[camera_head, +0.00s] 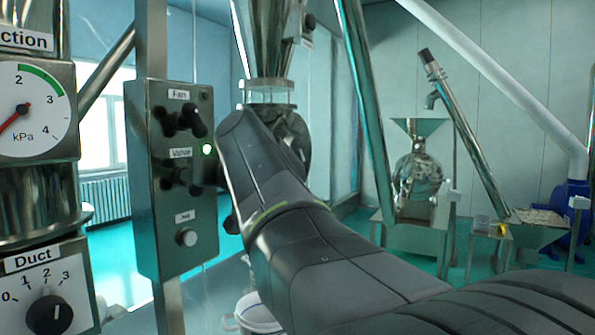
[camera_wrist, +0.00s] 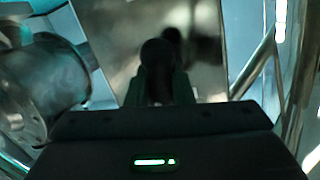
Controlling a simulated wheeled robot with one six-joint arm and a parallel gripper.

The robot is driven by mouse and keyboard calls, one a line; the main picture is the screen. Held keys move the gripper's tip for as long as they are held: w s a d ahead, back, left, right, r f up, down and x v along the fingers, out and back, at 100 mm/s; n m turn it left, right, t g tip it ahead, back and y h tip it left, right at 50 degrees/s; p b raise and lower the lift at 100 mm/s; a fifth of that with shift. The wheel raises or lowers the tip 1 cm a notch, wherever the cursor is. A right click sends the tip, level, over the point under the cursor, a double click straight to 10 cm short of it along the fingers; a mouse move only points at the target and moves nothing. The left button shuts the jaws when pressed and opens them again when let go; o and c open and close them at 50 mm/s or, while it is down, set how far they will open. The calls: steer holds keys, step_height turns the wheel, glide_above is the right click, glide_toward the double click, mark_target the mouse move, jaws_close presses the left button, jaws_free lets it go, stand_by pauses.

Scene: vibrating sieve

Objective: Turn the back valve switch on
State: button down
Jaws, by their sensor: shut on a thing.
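The grey control panel (camera_head: 146,190) stands left of centre in the head view. Its dark valve switch (camera_head: 176,174) sits below the Valve label, and a green lamp (camera_head: 207,149) beside that label is lit. My arm reaches in from the lower right, and its end is at the valve switch, partly hiding it. In the wrist view my gripper (camera_wrist: 160,88) is shut on a dark rounded knob (camera_wrist: 158,54), in front of the blurred panel face (camera_wrist: 205,75). The exact turn of the switch is hard to tell.
The fan switch (camera_head: 190,121) is just above, and a round button (camera_head: 187,237) below. A pressure gauge (camera_head: 35,110) and a Duct dial (camera_head: 48,314) are at the left. A metal hopper (camera_head: 270,40) hangs behind my arm. A white bucket (camera_head: 257,313) stands below.

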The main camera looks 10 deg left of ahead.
steer(key=shift+w+m+g+p, duration=0.1)
steer(key=shift+m+g+p, duration=0.35)
steer(key=shift+m, duration=0.95)
steer(key=c, duration=1.3)
jaws_free()
steer(key=b+v, duration=0.2)
steer(key=v, duration=1.2)
steer(key=shift+b, duration=0.4)
steer(key=shift+w+a, duration=0.1)
steer(key=shift+a, duration=0.05)
steer(key=p+x, duration=0.2)
steer(key=x, duration=1.1)
steer(key=shift+w+a+f+p, duration=0.15)
steer(key=shift+a+p, duration=0.15)
steer(key=shift+p, duration=0.1)
